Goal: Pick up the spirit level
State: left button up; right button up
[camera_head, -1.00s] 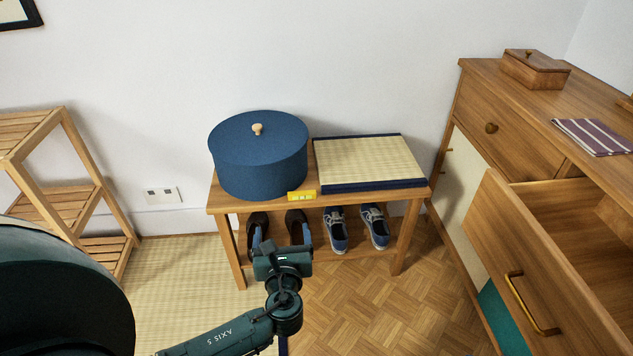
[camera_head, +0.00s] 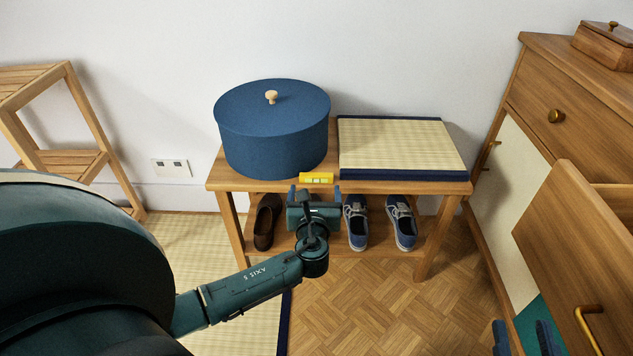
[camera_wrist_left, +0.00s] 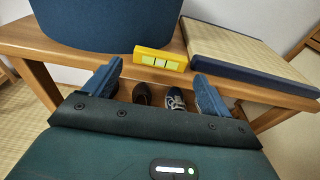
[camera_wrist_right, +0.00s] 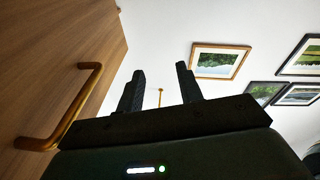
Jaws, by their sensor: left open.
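The spirit level (camera_head: 316,179) is a small yellow block with pale green windows. It lies at the front edge of the wooden bench, between the blue round box and the tatami mat. In the left wrist view the level (camera_wrist_left: 160,59) is ahead, between the two fingers and beyond their tips. My left gripper (camera_head: 314,191) is open and empty, just in front of the level and apart from it. Its blue fingers (camera_wrist_left: 157,78) are spread wide. My right gripper (camera_head: 527,338) shows at the bottom right by the drawer; in its wrist view the fingers (camera_wrist_right: 160,86) are apart and empty.
The blue box (camera_head: 272,130) and tatami mat (camera_head: 400,148) stand on the bench (camera_head: 215,182). Shoes (camera_head: 402,224) sit on its lower shelf. The open drawer (camera_head: 575,250) juts out at right. A wooden rack (camera_head: 75,130) stands at left. The parquet floor before the bench is clear.

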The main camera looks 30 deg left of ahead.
aim_at(316, 179)
pick_arm(q)
jog(key=b+x, duration=0.1)
jog(key=x, duration=0.2)
jog(key=b+x, duration=0.1)
jog(key=shift+w+f+b, duration=0.2)
jog(key=shift+f+b, duration=0.15)
jog(key=shift+f, duration=0.05)
jog(key=shift+w+a, duration=0.25)
jog(key=shift+w, duration=0.15)
jog(key=shift+r, duration=0.15)
jog(key=c, duration=0.7)
